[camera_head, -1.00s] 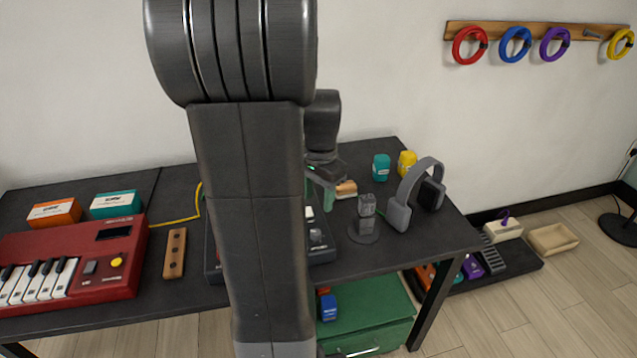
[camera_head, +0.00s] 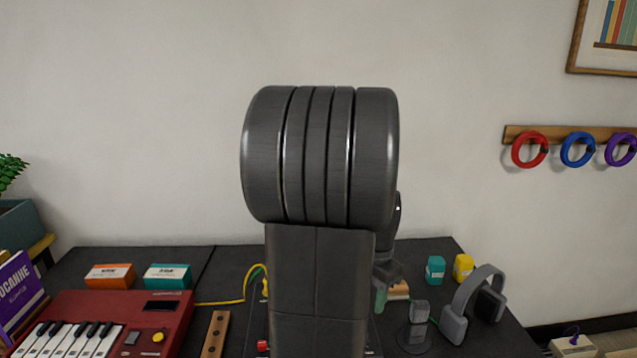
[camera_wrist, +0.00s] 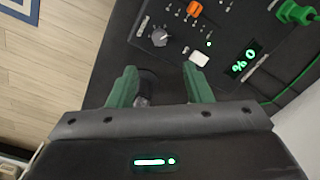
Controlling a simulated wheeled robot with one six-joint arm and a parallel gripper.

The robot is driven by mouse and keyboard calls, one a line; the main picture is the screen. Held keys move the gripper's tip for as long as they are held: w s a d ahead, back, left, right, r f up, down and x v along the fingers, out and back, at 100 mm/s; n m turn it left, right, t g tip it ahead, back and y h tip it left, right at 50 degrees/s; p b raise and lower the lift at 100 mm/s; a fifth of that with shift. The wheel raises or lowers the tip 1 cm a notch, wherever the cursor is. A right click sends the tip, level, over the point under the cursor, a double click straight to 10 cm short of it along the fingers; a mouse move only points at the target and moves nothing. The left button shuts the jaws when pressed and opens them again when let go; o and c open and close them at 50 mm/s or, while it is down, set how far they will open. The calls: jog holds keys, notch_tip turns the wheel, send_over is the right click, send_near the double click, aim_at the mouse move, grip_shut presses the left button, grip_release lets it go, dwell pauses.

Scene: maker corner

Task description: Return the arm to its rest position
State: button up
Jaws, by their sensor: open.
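In the wrist view my gripper (camera_wrist: 158,88) is open, with its two green fingers apart and nothing clearly held between them. A small grey object shows between and beyond the fingers; I cannot tell how near it is. A dark panel with knobs (camera_wrist: 159,38), an orange switch and a green lit display lies beyond the fingertips. In the head view my dark arm stands upright in the middle and hides much of the table behind it. Only a green bit of my gripper (camera_head: 381,299) shows there, to the right of the arm, above the table.
Right of my arm on the dark table stand a small grey stand (camera_head: 417,336), grey headphones (camera_head: 458,312), a teal jar (camera_head: 435,270) and a yellow jar (camera_head: 463,268). At the left are a red keyboard (camera_head: 174,325) and two small boxes. Coloured rings hang on the wall.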

notch_tip(320, 180, down, 12)
jog(key=shift+w+a+r+b, duration=0.1)
jog(key=shift+w+a+b, duration=0.05)
jog(key=shift+b, duration=0.45)
jog(key=shift+r, duration=0.1)
